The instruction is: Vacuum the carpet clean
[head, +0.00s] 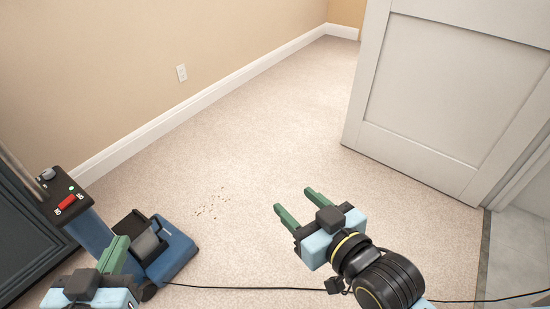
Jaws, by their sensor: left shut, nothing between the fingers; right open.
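A blue and black upright vacuum cleaner (172,253) stands on the beige carpet (265,130) at the lower left. Its top panel (63,196) has a red switch and a small green light. A patch of dark specks (212,203) lies on the carpet just right of and beyond the vacuum's head. My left gripper (116,246) is shut and empty, in front of the vacuum in the picture; I cannot tell whether it touches it. My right gripper (296,202) is open and empty above the carpet, right of the specks.
A black cord (240,288) runs rightward across the carpet from the vacuum. A white door (440,90) stands at the right beside a grey tiled floor (527,235). A dark cabinet (25,245) is at the left edge. The middle carpet is clear.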

